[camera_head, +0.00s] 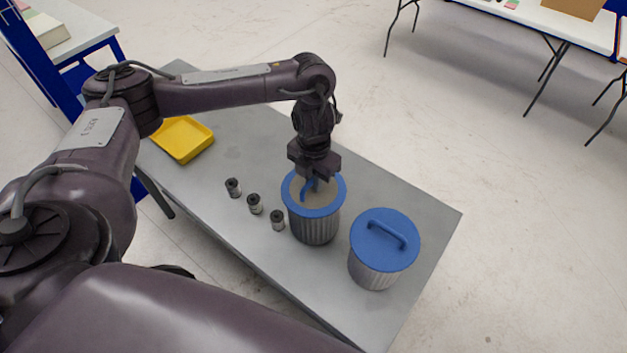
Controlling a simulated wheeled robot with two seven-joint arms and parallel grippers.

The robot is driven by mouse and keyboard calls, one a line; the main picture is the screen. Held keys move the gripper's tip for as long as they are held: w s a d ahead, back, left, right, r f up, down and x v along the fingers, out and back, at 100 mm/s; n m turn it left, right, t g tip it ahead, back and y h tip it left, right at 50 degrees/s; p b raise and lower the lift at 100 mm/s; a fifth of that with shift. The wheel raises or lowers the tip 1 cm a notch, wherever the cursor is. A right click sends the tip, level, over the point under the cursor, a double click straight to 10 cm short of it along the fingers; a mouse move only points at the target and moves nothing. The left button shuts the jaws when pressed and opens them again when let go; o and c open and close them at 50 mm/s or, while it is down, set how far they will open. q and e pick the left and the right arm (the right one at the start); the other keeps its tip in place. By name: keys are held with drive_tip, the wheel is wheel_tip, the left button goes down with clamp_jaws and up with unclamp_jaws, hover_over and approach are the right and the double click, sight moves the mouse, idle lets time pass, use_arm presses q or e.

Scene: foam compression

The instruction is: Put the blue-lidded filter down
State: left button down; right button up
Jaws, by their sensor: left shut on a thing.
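My left gripper (312,179) points down from above and is shut on the blue handle of a ribbed grey filter (315,228). This filter has a blue rim around a beige top, and the gripper hides part of that top. It looks upright over the grey table (355,328); I cannot tell whether its base touches the surface. A second ribbed filter (373,276) with a full blue lid (379,250) and blue handle stands upright to its right, a small gap apart. My right gripper is not in view.
Several small dark-capped metal cylinders stand in a row left of the held filter, one of them nearest to it (278,220). A yellow tray (183,140) lies at the table's far left. The table's right corner is bare.

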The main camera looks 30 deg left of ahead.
use_arm(q)
drive_tip(key=shift+f, duration=0.55)
drive_tip(key=shift+f, duration=0.1)
drive_tip(key=c, duration=1.5)
unclamp_jaws()
drive_tip(key=shift+r, duration=0.55)
wheel_tip(320, 180, up, 11)
drive_tip(key=shift+r, duration=0.1)
